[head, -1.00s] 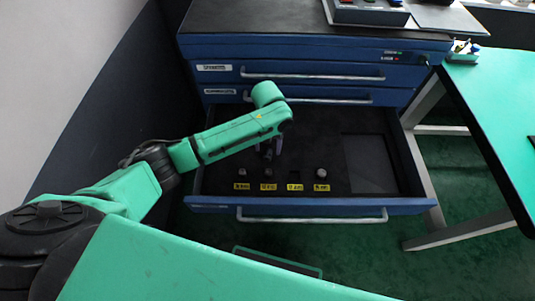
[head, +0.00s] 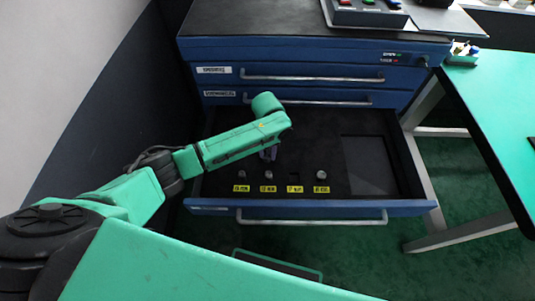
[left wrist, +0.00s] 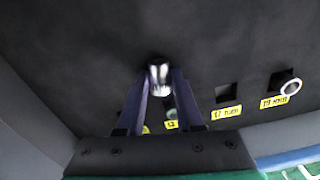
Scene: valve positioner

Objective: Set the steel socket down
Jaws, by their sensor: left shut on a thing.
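In the left wrist view a steel socket (left wrist: 160,79) sits between the fingertips of my left gripper (left wrist: 159,84), which is shut on it. A dark patch shows just beyond the socket; I cannot tell whether it touches the foam. In the head view my left gripper (head: 268,154) points down over the drawer's black foam insert (head: 235,155), behind the labelled row. The held socket cannot be made out there. The row holds sockets at the first (head: 242,175), second (head: 269,175) and fourth (head: 321,175) labels. The third recess, marked 17 mm (left wrist: 227,92), is empty. My right gripper is not in view.
The blue drawer (head: 405,207) is pulled out of the cabinet. A flat rectangular recess (head: 370,165) lies at its right and looks empty. Above are shut drawers with handles (head: 310,78). A green-topped table (head: 495,110) stands at right.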

